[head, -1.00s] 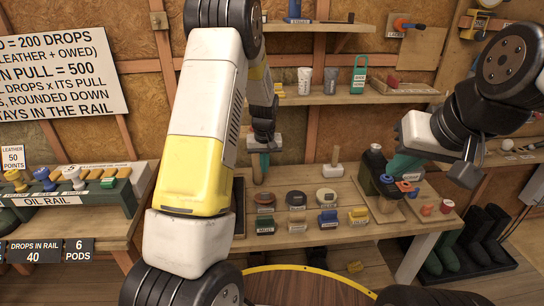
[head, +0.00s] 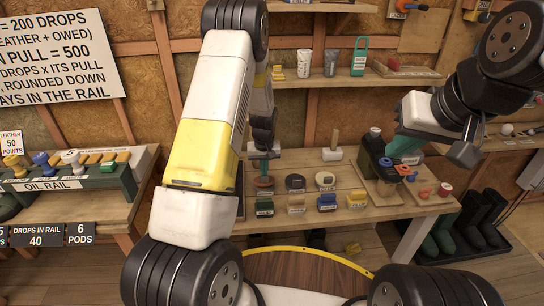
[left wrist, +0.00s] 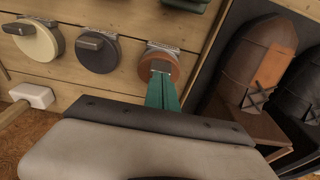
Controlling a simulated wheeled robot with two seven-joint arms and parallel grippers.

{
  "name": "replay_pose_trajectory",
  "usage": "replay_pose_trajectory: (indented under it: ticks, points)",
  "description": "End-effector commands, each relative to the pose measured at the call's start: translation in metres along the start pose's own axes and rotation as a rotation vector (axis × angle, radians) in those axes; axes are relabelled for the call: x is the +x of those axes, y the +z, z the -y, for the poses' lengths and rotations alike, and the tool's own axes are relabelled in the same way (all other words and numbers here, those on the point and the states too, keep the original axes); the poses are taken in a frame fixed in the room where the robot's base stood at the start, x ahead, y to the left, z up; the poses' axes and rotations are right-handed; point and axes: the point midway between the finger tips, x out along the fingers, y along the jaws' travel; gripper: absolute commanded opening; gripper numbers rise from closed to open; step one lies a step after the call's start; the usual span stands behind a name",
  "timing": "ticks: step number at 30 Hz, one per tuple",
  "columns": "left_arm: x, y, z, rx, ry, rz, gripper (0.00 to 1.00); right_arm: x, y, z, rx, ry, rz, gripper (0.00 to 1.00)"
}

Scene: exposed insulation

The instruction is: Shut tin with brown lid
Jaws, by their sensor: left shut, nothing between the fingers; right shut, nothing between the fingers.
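The tin with the brown lid (head: 264,187) sits at the left end of a row of round tins on the bench. In the left wrist view its brown round top (left wrist: 150,66) faces me, with a grey metal piece at its far edge. My left gripper (head: 264,176) is shut, its green fingers pointing down at the tin. In the left wrist view the fingertips (left wrist: 162,76) overlap the brown top and appear to touch it. I cannot tell whether the lid is fully seated. My right gripper (head: 392,160) is shut near a dark bottle (head: 371,145).
A black-lidded tin (head: 295,182) and a cream-lidded tin (head: 325,180) stand to the right. Several coloured blocks, including a green one (head: 264,207), line the bench front. A mallet (head: 333,150) lies behind. A brown boot (left wrist: 255,62) stands close beside the brown tin.

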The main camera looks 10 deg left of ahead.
Motion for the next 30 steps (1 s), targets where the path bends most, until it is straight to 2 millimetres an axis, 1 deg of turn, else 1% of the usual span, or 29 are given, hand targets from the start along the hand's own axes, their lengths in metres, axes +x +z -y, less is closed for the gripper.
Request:
replay_pose_trajectory:
  ticks: [6,8,17,30]
  points:
    - [0.015,0.025,0.0,0.001,-0.002,0.004,0.0,0.0,0.0,0.0,0.0,0.0,0.0,0.0]
    - [0.019,0.029,0.0,0.0,-0.001,0.004,0.0,0.0,0.0,0.0,0.0,0.0,0.0,0.0]
    - [0.018,0.028,0.0,0.0,0.0,0.001,0.0,0.0,0.0,0.0,0.0,0.0,0.0,0.0]
    - [0.003,0.025,0.0,0.0,0.0,0.0,0.0,0.0,0.0,0.0,0.0,0.0,0.0,0.0]
